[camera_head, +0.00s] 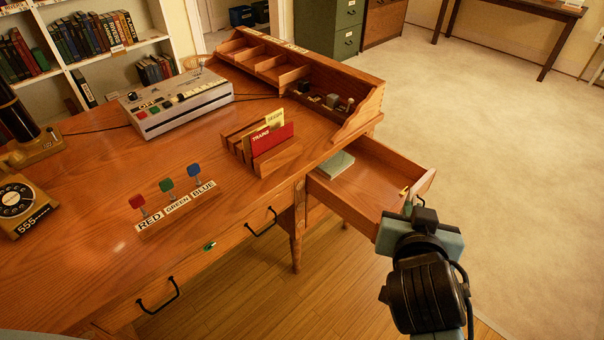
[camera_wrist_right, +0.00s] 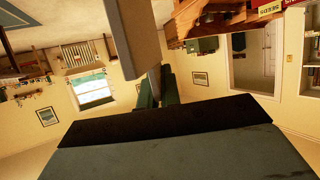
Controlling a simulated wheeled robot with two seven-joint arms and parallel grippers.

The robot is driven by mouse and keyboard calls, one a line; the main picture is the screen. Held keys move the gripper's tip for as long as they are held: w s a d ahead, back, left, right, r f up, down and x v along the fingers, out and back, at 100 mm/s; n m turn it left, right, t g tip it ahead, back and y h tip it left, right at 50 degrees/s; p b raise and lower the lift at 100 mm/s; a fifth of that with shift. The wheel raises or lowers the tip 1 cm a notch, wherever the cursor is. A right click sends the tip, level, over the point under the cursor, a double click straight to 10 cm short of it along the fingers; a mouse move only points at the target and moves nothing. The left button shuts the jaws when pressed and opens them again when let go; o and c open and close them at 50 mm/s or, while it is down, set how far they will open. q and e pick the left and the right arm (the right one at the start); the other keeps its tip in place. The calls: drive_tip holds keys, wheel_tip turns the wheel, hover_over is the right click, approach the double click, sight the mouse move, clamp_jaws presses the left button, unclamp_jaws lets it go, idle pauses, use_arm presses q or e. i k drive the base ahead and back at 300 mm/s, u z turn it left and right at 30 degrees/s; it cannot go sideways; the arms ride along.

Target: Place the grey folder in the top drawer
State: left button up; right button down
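The drawer (camera_head: 368,199) at the desk's right end is pulled open. A flat grey-green item (camera_head: 336,164), possibly the grey folder, lies inside at the drawer's back left. No other grey folder shows in the wooden rack (camera_head: 240,150), which holds a red folder (camera_head: 271,139) and a yellow one (camera_head: 275,118). My right gripper (camera_head: 424,212) is at the drawer's front right corner, close to or touching its front. Its fingertips are hard to make out. The right wrist view shows the gripper body and a blurred finger, with no clear held thing. My left gripper is out of view.
The desktop carries a grey button console (camera_head: 178,103), a yellow telephone (camera_head: 18,205) and a stand of red, green and blue levers (camera_head: 177,206). A raised organiser (camera_head: 285,72) lines the desk's back. Open carpet (camera_head: 500,150) lies to the right.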

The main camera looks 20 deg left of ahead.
sight(361, 183)
drive_tip(key=u, duration=0.7)
drive_tip(key=i, duration=0.45)
